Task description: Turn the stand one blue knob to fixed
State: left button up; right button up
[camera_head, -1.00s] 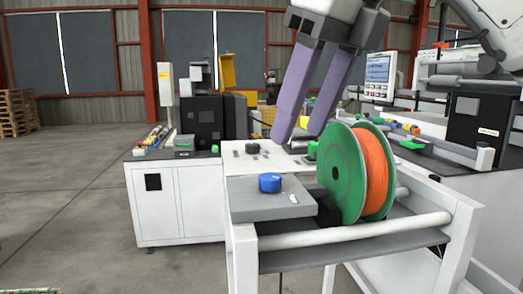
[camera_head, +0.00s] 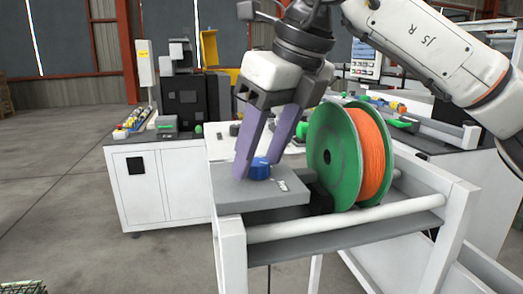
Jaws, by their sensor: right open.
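The blue knob (camera_head: 260,169) sits on the grey plate (camera_head: 238,196) at the near left corner of the white stand (camera_head: 229,244). A small light label (camera_head: 282,185) lies on the plate to its right. My right gripper (camera_head: 258,170) is open and points down, with its two purple fingers at the knob. One finger is left of the knob and the other is behind it and to its right. I cannot tell whether either finger touches it. My left gripper is not in view.
A green-flanged spool (camera_head: 334,154) with orange filament (camera_head: 372,155) stands on the stand right of the plate. A white roller bar (camera_head: 345,219) runs along the front. A white cabinet (camera_head: 135,205) stands behind left. Open floor lies at the left.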

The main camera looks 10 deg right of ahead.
jog(key=c, duration=1.1)
jog(key=shift+o, duration=0.2)
